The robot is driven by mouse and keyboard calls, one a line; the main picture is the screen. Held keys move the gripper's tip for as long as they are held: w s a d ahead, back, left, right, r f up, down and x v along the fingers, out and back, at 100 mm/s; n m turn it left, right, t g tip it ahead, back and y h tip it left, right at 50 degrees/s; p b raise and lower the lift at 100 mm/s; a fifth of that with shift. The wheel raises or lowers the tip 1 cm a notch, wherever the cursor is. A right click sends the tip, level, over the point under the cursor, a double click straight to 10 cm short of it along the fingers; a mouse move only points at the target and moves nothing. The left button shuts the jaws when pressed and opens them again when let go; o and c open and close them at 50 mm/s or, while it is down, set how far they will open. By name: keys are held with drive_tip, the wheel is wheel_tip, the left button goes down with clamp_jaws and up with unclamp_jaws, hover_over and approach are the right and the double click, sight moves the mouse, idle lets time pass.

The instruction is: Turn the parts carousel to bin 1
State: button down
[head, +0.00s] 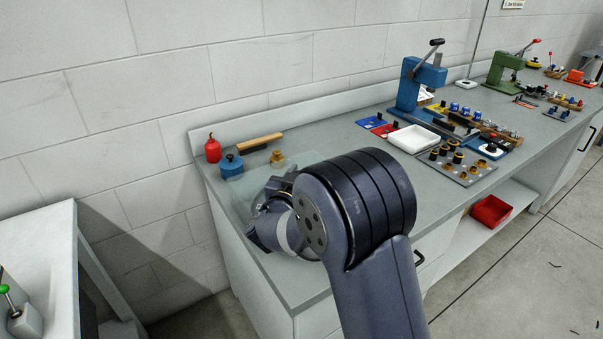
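I cannot make out a parts carousel with numbered bins in the head view; it may be hidden behind my arm or out of frame. My gripper (262,212) is over the left end of the grey workbench (306,262), beside and partly over a pale see-through plate (241,189). My own wrist and forearm cover much of it, so I cannot see if its fingers are open or shut, or if anything is between them.
Behind my gripper stand a red bottle (212,149), a blue round pot (232,167), a wooden-handled brush (259,142) and a small brass piece (277,157). Farther right are a blue lever press (414,88), a white tray (414,139) and a peg plate (462,174). A red bin (491,211) is below.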

drive_tip(key=c, duration=0.9)
unclamp_jaws()
drive_tip(key=shift+o, duration=0.2)
drive_tip(key=v, duration=1)
drive_tip(key=shift+s+a+b, duration=0.15)
drive_tip(key=shift+s+b, duration=0.25)
drive_tip(key=shift+c, duration=0.5)
